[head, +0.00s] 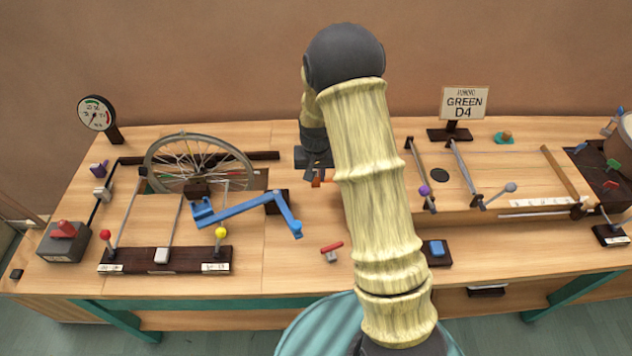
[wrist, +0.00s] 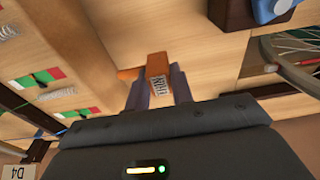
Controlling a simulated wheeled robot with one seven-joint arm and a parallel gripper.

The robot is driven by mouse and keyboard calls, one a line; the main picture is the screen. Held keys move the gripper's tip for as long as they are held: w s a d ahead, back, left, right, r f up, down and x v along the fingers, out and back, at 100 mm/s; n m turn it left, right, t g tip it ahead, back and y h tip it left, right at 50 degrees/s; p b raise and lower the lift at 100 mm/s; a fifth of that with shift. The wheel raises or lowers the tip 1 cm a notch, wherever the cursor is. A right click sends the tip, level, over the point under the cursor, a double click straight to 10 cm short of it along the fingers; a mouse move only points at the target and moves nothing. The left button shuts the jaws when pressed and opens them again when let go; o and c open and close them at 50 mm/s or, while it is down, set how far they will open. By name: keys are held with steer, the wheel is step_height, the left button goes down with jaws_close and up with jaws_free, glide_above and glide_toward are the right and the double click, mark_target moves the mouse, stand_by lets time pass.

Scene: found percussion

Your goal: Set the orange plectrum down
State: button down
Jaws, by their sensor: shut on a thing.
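The orange plectrum (wrist: 143,65) is between the two fingers of my gripper (wrist: 160,88) in the wrist view, its orange end sticking out past the fingertips. A small light striped piece (wrist: 157,88) shows between the fingers below it. In the head view my gripper (head: 317,176) is at the back middle of the bench, left of my arm, with a bit of the orange plectrum (head: 317,182) at its tips. The fingers are shut on it. I cannot tell whether the plectrum touches the bench top; my arm hides part of the bench beside it.
The spoked wheel (head: 200,150) and blue crank (head: 248,208) stand to the left. A red-handled piece (head: 332,249) lies in front. To the right are the GREEN D4 sign (head: 464,102), a teal pad (head: 504,139), and stringed rails (head: 466,172). Bare bench (head: 290,250) shows in front.

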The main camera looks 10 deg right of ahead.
mark_target(316, 183)
steer(key=shift+f, duration=1.85)
steer(key=shift+f, duration=0.1)
steer(key=c, duration=1.2)
jaws_free()
steer(key=r, duration=0.4)
steer(key=s+r, duration=0.1)
steer(key=r, duration=0.6)
steer(key=shift+s+a+r, duration=0.15)
steer(key=shift+a+r, duration=0.05)
steer(key=shift+r, duration=0.1)
steer(key=shift+s+r, duration=0.15)
steer(key=shift+r, duration=0.15)
